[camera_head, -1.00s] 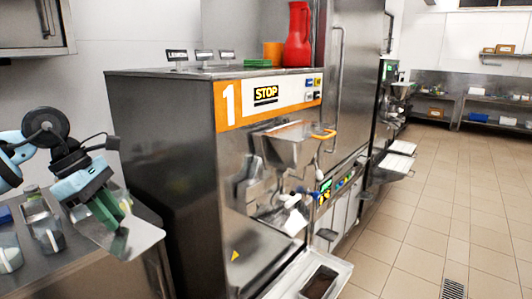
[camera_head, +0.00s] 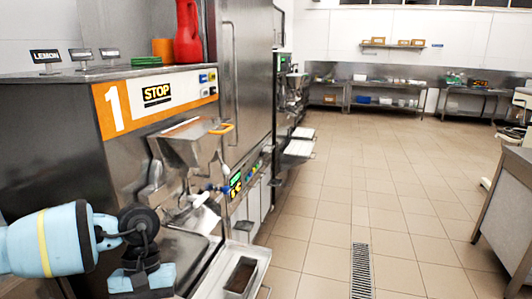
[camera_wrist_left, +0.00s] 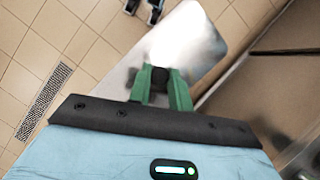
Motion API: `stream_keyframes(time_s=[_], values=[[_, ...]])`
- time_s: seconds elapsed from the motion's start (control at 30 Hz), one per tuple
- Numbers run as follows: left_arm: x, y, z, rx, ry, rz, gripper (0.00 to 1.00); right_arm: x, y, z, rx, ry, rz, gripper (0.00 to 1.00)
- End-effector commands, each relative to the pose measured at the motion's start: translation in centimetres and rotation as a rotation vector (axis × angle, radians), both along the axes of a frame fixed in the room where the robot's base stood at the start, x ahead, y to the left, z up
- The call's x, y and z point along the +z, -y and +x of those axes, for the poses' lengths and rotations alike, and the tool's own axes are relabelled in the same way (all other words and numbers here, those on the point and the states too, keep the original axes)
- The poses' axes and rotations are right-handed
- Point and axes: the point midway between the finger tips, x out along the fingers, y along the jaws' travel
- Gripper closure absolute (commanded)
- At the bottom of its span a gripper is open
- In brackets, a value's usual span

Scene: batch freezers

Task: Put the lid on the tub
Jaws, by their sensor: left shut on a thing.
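A flat, shiny grey lid (camera_wrist_left: 205,42) with rounded corners and a small black knob (camera_wrist_left: 159,77) fills the middle of the left wrist view. My left gripper (camera_wrist_left: 160,92) has its green fingers shut on this knob, and the lid is held above the floor. In the head view only the dark wrist and blue body of my left gripper (camera_head: 140,277) show at the bottom left; its fingers and the lid are out of sight there. I cannot make out the tub in either current view. My right gripper is not in view.
The batch freezer marked 1 (camera_head: 62,128) stands close on the left, with its hopper (camera_head: 190,143) and a front tray holding a dark insert (camera_head: 241,276). Tiled floor (camera_head: 330,215) with a drain grate (camera_head: 361,270) is free ahead. A metal table (camera_head: 510,210) stands at right.

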Motion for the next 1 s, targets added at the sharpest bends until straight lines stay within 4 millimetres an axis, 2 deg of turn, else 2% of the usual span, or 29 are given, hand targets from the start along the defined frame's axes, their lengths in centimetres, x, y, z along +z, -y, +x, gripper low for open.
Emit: stream_keyframes(time_s=[0.1,0.2,0.47,0.57,1.0], values=[[-0.8,0.9,-0.2,-0.142,0.001,0.002,1.0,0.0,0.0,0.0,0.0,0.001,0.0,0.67],[-1.1,1.2,-0.3,-0.209,0.002,-0.001,1.0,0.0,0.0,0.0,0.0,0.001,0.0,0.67],[-1.6,1.2,-0.4,-0.242,-0.001,-0.003,1.0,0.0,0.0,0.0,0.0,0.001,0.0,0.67],[-2.5,1.3,-0.6,-0.245,-0.004,-0.006,1.0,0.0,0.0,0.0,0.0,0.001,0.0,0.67],[-12.5,1.6,-3.2,-0.251,-0.005,-0.012,1.0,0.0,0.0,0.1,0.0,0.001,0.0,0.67]])
